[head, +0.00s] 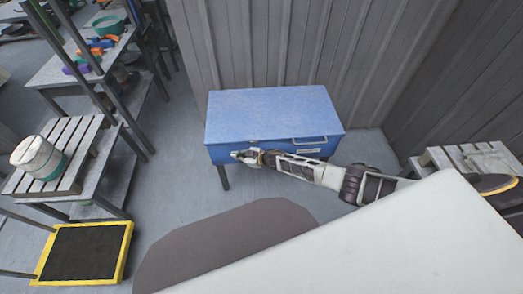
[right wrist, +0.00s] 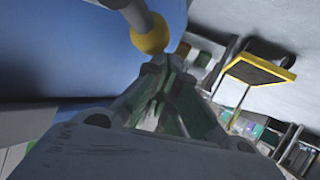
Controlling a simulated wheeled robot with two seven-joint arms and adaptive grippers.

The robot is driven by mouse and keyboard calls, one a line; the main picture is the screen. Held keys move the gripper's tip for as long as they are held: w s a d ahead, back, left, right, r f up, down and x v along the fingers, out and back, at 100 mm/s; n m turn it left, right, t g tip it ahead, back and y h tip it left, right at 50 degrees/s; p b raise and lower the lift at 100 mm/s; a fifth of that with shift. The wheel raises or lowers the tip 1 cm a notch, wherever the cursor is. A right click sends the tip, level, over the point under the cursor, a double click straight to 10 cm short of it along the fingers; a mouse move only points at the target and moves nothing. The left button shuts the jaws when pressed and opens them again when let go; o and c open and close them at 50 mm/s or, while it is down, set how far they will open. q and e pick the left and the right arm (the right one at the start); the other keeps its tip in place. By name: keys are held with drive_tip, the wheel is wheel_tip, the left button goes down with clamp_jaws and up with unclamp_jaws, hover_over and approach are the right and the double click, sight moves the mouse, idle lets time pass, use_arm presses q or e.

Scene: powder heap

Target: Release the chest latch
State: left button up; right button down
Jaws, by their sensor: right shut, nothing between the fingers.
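The blue chest (head: 270,108) stands shut on short legs against the wall. It also fills the left of the right wrist view (right wrist: 65,50). A pale handle (head: 310,140) is on its front, right of centre. My right gripper (head: 238,155) is at the front left of the chest, shut and empty. In the right wrist view its closed fingers (right wrist: 162,75) lie just below a yellow ball knob (right wrist: 150,34) on a grey rod. I cannot tell whether they touch the knob. The arm hides part of the chest's front. My left gripper is not in view.
A bench on the left holds a white-and-green tub (head: 38,157). A yellow-framed dark panel (head: 85,252) lies at the lower left. A slatted stand (head: 470,158) is at the right. Corrugated walls close off the back; grey floor (head: 185,185) is clear left of the chest.

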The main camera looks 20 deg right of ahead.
drive_tip(key=shift+s+d, duration=0.15)
drive_tip(key=shift+d, duration=0.05)
drive_tip(key=v, duration=1.1)
drive_tip(key=shift+s, duration=0.2)
idle(0.6)
drive_tip(key=shift+d+r, duration=0.1)
drive_tip(key=shift+d, duration=0.05)
idle(0.4)
